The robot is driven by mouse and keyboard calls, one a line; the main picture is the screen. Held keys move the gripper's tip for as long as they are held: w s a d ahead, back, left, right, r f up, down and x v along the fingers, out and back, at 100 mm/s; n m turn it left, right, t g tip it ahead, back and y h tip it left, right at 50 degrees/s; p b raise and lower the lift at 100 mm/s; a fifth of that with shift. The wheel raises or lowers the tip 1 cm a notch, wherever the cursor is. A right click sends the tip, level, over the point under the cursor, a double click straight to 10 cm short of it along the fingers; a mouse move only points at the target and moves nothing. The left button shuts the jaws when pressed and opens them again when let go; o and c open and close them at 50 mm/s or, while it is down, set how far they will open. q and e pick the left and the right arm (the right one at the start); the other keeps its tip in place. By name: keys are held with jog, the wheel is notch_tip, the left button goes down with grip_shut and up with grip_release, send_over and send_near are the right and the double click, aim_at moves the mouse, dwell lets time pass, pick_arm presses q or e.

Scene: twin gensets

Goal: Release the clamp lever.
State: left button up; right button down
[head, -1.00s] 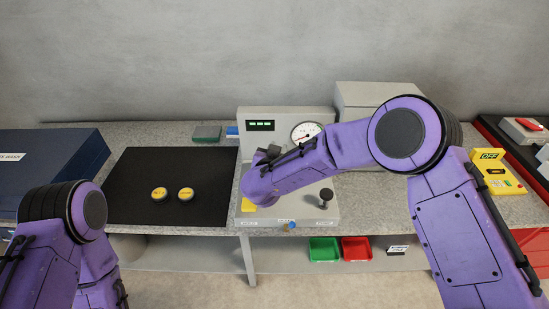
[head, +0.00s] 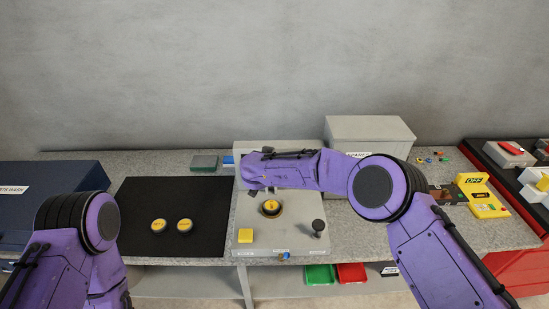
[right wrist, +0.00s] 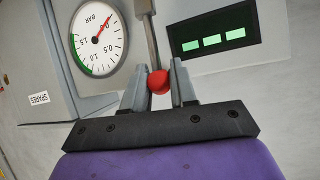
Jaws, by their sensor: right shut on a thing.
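In the right wrist view, the clamp lever is a grey metal rod (right wrist: 152,38) with a red ball knob (right wrist: 158,82). My right gripper (right wrist: 159,68) is shut on this knob, one grey finger on each side. In the head view my right arm covers the upper part of the grey test station (head: 292,238), so the lever and gripper are hidden there. A round yellow-and-black part (head: 270,207) sits in a round seat on the station. My left arm shows at the lower left of the head view, but its gripper is out of sight.
The wrist view shows a pressure gauge (right wrist: 99,38), needle near zero, and a display (right wrist: 213,38) with green bars. Two round yellow-topped parts lie on a black mat (head: 140,205). A grey box (head: 370,130) stands behind.

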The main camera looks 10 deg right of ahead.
dwell(0.3)
jog(key=c, duration=0.9)
grip_release()
jog(key=shift+c, duration=0.2)
jog(key=b+v, duration=0.3)
jog(key=v, duration=0.7)
jog(key=shift+r, duration=0.15)
jog(key=shift+s, duration=0.2)
